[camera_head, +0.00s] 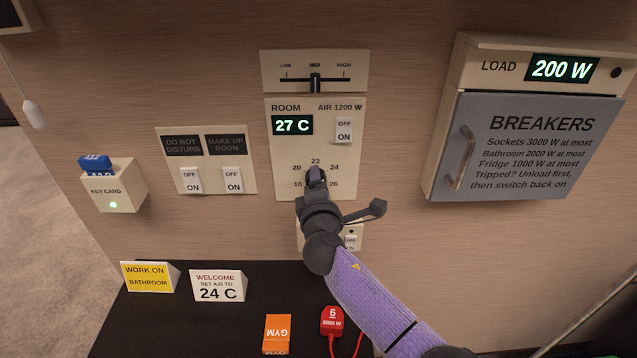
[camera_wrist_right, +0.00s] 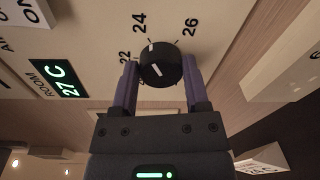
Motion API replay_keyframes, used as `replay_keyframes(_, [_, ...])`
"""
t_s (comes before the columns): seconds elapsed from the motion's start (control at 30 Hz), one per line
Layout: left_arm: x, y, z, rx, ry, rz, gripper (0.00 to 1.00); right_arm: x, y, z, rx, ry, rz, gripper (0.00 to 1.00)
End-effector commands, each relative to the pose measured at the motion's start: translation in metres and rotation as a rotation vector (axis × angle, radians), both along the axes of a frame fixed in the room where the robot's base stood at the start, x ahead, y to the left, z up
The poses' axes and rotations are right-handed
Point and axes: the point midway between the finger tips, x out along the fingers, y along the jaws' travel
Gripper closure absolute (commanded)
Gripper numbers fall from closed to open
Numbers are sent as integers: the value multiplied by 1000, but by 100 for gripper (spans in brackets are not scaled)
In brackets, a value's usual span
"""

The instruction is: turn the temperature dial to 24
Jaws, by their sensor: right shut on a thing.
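The temperature dial is a round black knob (camera_wrist_right: 160,62) on the white room panel (camera_head: 347,185). In the right wrist view, the numbers 22, 24 and 26 show around it. A white mark near its rim lies on the side toward 24, and a short white line shows on its face. My right gripper (camera_head: 316,177) is shut on the dial, one finger on each side (camera_wrist_right: 160,75). In the head view the gripper hides most of the dial. The room display (camera_head: 292,125) reads 27 C. My left gripper is not in view.
A slider panel (camera_head: 275,70) is above, and the air switch (camera_head: 344,130) is above right. A breaker box (camera_head: 530,150) stands out at right. A small sign (camera_head: 217,286) says set air to 24 C.

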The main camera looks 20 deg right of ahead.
Motion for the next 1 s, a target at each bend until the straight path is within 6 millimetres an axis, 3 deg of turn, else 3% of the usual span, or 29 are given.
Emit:
replay_keyframes(0.3, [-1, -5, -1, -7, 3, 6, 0, -1, 0, -3, 1, 7, -1, 100])
replay_keyframes(0.33, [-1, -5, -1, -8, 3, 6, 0, -1, 0, -3, 1, 7, -1, 35])
replay_keyframes(0.47, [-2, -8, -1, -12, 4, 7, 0, -1, 0, -2, 1, 5, 0, 7])
replay_keyframes(0.77, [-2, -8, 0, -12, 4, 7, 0, -2, 1, -1, 1, 3, 0, 7])
replay_keyframes(0.87, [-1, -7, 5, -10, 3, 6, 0, -14, 4, 1, 1, 3, 0, 7])
replay_keyframes(1.0, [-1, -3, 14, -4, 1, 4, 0, -47, 12, 4, 2, 4, 2, 7])
